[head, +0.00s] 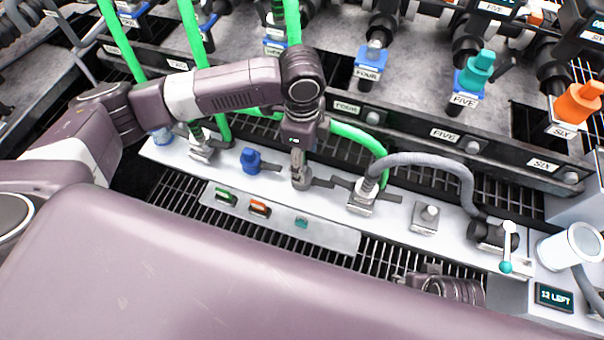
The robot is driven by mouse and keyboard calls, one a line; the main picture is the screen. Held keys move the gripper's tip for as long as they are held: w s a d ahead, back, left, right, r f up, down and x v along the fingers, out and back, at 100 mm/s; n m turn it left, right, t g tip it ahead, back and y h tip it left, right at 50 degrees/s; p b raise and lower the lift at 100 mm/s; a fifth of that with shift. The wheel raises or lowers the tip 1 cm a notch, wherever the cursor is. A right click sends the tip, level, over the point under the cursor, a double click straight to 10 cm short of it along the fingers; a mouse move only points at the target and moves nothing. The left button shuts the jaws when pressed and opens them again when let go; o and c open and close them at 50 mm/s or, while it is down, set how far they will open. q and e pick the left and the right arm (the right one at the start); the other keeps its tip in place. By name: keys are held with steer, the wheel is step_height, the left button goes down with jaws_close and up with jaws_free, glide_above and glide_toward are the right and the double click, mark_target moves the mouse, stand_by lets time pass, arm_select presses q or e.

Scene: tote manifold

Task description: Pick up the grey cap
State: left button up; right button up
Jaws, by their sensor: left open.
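A grey cap (301,183) with a dark strap sits on the white shelf near the middle of the head view. My left gripper (298,163) points down right above the cap, with its fingertips close to its top. It is open, and its fingers hide part of the cap; I cannot tell whether they touch it. A blue cap (250,160) with a dark strap stands to the left. A part of my right arm shows at the bottom right, behind my body; its jaws cannot be made out.
A grey hose (430,163) arches from a shelf fitting (362,195) to a valve with a teal-tipped lever (506,265). Another square fitting (425,217) stands between. Green hoses (358,136) run behind my left gripper. A plate (335,238) with coloured buttons lies in front.

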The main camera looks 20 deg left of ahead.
arm_select(q)
steer(key=shift+w+a+r, duration=0.25)
steer(key=shift+w+a, duration=0.05)
steer(key=shift+a, duration=0.3)
steer(key=shift+w+a+f, duration=0.1)
steer(key=shift+a, duration=0.1)
steer(key=shift+f+b, duration=0.5)
steer(key=shift+f, duration=0.95)
steer(key=shift+d+f+b, duration=0.15)
steer(key=shift+f+b, duration=0.75)
steer(key=shift+f, duration=1.4)
arm_select(e)
steer(key=v, duration=0.7)
steer(key=shift+w+r+t, duration=0.15)
steer(key=shift+r+t, duration=0.15)
steer(key=shift+r, duration=0.15)
steer(key=shift+d, duration=0.15)
arm_select(q)
steer(key=c, duration=1.3)
steer(key=shift+r, duration=0.15)
